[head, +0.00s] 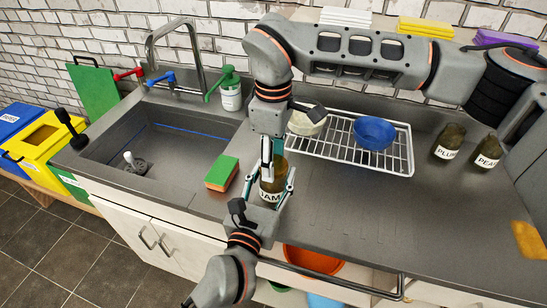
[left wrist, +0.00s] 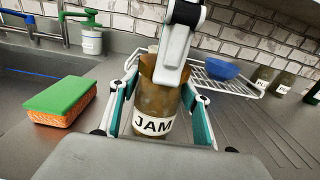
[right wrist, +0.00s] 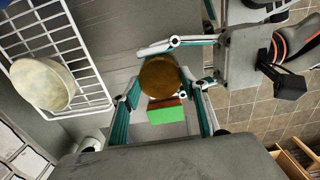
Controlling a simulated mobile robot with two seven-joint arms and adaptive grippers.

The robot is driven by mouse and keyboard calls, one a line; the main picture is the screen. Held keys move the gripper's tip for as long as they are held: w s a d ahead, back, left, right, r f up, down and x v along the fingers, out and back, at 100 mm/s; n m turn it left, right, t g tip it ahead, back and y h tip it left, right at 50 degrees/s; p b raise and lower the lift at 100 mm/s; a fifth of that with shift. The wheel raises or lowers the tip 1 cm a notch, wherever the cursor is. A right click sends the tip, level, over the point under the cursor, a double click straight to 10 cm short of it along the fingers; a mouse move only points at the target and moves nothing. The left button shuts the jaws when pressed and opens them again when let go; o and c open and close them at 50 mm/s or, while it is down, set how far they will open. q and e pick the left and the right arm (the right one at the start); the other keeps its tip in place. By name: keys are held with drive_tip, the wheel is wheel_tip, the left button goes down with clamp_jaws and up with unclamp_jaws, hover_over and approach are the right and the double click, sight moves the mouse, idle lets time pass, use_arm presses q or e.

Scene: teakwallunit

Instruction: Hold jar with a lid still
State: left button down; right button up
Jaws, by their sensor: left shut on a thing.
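A brown jar (head: 268,186) labelled JAM stands upright on the counter, right of the sponge. It fills the middle of the left wrist view (left wrist: 152,101). My left gripper (head: 275,181) is shut on the jar, with one finger on each side. My right gripper (head: 272,148) points down from above at the jar's top. Its fingers are apart, and the jar's round brown top (right wrist: 160,77) shows between and just beyond their tips. I cannot tell whether they touch it. A right finger hides part of the jar's top in the left wrist view.
A green and orange sponge (head: 221,173) lies left of the jar. Behind is a wire dish rack (head: 401,154) with a blue bowl (head: 375,133) and a pale bowl (head: 306,124). Two brown jars (head: 447,143) (head: 487,153) stand right. The sink (head: 165,135) is left.

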drive_tip(key=n, duration=0.7)
drive_tip(key=shift+r, duration=0.1)
drive_tip(key=n, duration=0.3)
drive_tip(key=shift+n, duration=0.4)
drive_tip(key=n, duration=0.3)
drive_tip(key=shift+n, duration=0.4)
drive_tip(key=n, duration=0.3)
drive_tip(key=shift+n, duration=0.4)
drive_tip(key=n, duration=0.3)
drive_tip(key=shift+n, duration=0.3)
drive_tip(key=n, duration=0.3)
drive_tip(key=shift+n, duration=0.3)
drive_tip(key=n, duration=0.3)
drive_tip(key=shift+n, duration=0.4)
drive_tip(key=n, duration=1.7)
drive_tip(key=shift+n, duration=0.4)
drive_tip(key=n, duration=0.7)
